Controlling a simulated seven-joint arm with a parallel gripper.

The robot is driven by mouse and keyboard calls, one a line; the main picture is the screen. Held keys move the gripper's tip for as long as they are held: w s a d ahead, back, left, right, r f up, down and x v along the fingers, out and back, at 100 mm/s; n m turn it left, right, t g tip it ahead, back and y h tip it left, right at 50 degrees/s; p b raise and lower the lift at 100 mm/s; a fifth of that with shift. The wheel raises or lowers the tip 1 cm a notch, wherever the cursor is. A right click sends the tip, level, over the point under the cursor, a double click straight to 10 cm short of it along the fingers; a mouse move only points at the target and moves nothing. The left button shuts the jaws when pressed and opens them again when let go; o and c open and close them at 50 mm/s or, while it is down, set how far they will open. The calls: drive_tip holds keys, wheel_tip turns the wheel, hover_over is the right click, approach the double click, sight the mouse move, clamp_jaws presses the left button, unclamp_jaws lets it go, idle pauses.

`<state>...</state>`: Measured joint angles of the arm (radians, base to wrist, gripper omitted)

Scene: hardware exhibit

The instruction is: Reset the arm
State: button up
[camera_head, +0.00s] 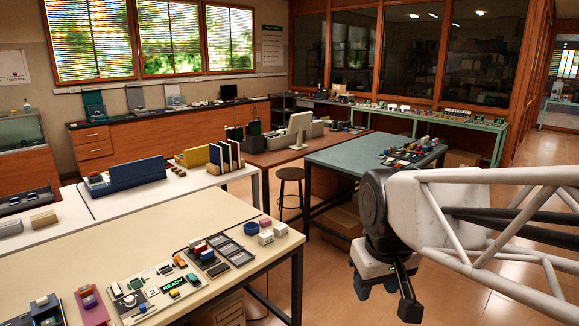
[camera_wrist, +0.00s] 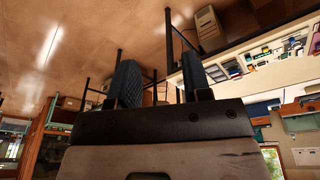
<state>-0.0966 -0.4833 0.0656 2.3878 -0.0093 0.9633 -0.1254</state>
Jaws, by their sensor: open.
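My gripper (camera_head: 386,297) hangs at the right of the head view, pointing down beyond the right end of the near cream table. It is over the wooden floor and touches nothing that I can see. In the wrist view my gripper (camera_wrist: 158,64) shows two dark fingers spread apart, with nothing between them. The wrist view is tilted, with the floor at its top. My pale arm frame reaches in from the right edge of the head view.
The cream table (camera_head: 110,260) holds a panel marked READY (camera_head: 172,285), trays and small blocks. A green table (camera_head: 345,157) with small parts stands behind my arm. A stool (camera_head: 290,175) stands between the tables. Open wooden floor (camera_head: 330,290) lies beneath my gripper.

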drive_tip(key=s+d+f+m, duration=0.2)
drive_tip(key=s+d+f, duration=0.2)
drive_tip(key=s, duration=0.4)
drive_tip(key=shift+s+m, duration=0.2)
drive_tip(key=shift+m, duration=0.2)
